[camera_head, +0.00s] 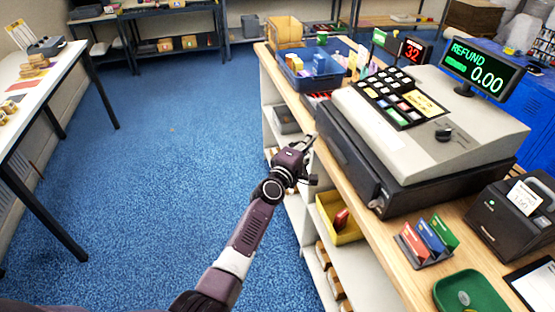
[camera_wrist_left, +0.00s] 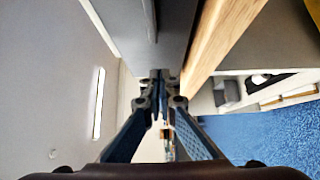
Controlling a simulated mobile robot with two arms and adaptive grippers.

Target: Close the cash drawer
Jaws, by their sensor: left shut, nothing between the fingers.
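The cash drawer (camera_head: 345,158) is the dark box under the pale grey cash register (camera_head: 410,135) on the wooden counter. Its long front faces the aisle; I cannot tell whether it stands slightly out or flush. My left gripper (camera_head: 311,145) is at the counter's aisle edge, beside the far part of the drawer front. Its fingers are shut with nothing between them; they also show in the left wrist view (camera_wrist_left: 160,78). A grey panel fills the left of that view, close to the fingers. Contact cannot be made out. My right gripper is not in view.
The counter (camera_head: 400,255) holds a blue tray (camera_head: 310,75), card rack (camera_head: 428,240), card terminal (camera_head: 505,225) and green dish (camera_head: 470,292). A yellow bin (camera_head: 340,217) sits on a shelf below. The blue floor (camera_head: 170,160) to the left is clear.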

